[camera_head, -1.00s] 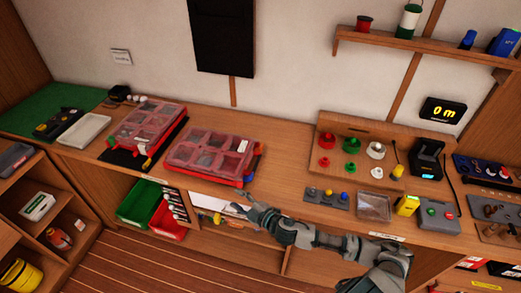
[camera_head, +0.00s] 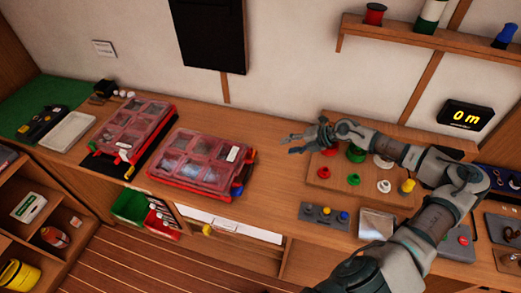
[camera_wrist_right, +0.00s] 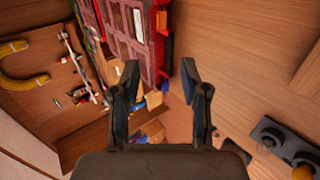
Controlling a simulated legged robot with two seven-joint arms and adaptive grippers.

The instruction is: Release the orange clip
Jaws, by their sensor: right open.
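Two red-framed cases with clear lids lie on the bench: the left case (camera_head: 130,128) and the right case (camera_head: 195,160). The right case's edge (camera_wrist_right: 145,50) also shows in the right wrist view, with a red-orange clip-like piece (camera_wrist_right: 164,21) on its side. I cannot tell for certain whether this is the orange clip. My right gripper (camera_head: 294,143) is open and empty, above the bench to the right of the right case. Its two fingers also show apart in the right wrist view (camera_wrist_right: 160,76). My left gripper is not in view.
A wooden board with red, green and white spools (camera_head: 384,186) lies beneath my right arm. A button panel (camera_head: 326,215) is near the bench front. A white drawer front (camera_head: 232,226) lies below the right case. Bare bench lies between that case and the board.

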